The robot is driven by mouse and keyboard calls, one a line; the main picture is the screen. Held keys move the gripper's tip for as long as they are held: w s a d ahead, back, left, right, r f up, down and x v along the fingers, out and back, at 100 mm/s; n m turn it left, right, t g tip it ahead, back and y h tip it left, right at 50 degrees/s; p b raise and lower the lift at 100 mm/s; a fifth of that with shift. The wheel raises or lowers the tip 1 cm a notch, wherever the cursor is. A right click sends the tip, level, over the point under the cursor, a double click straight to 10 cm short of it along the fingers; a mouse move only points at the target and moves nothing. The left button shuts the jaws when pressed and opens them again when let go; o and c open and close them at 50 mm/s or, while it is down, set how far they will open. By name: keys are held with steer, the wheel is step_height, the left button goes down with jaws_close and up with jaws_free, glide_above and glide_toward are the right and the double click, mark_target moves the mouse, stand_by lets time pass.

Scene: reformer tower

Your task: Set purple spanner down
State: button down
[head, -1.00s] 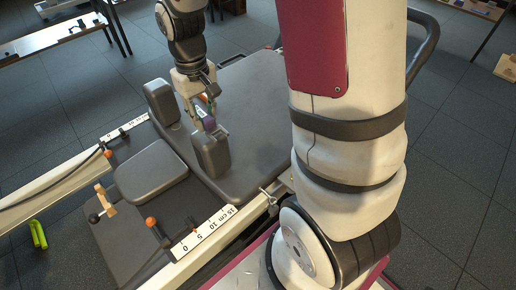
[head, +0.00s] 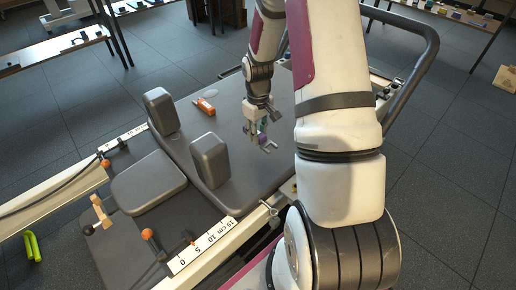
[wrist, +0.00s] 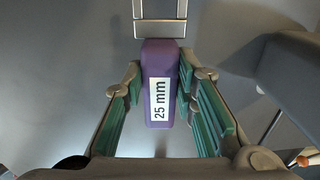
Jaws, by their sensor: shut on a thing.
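The purple spanner (wrist: 158,62) has a purple handle with a white "25 mm" label and a metal open-ended head at the top of the wrist view. My gripper (wrist: 158,92) is shut on its handle, with green finger pads on both sides. In the head view my gripper (head: 257,136) is over the dark grey padded carriage (head: 225,112), right of the shoulder blocks. The purple spanner (head: 262,139) shows small between the fingers, its metal head towards the lower right. I cannot tell whether it touches the pad.
Two upright grey shoulder blocks (head: 160,112) (head: 210,160) stand left of my gripper. An orange-handled tool (head: 205,105) lies on the pad behind them. A grey headrest (head: 149,183) and a white scale strip (head: 205,243) are nearer. The pad around my gripper looks clear.

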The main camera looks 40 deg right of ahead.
mark_target(258, 151)
steer(key=shift+f+b, duration=0.95)
steer(key=shift+f, duration=1.85)
steer(key=shift+f, duration=0.2)
steer(key=c, duration=1.3)
jaws_free()
steer(key=shift+r, duration=0.1)
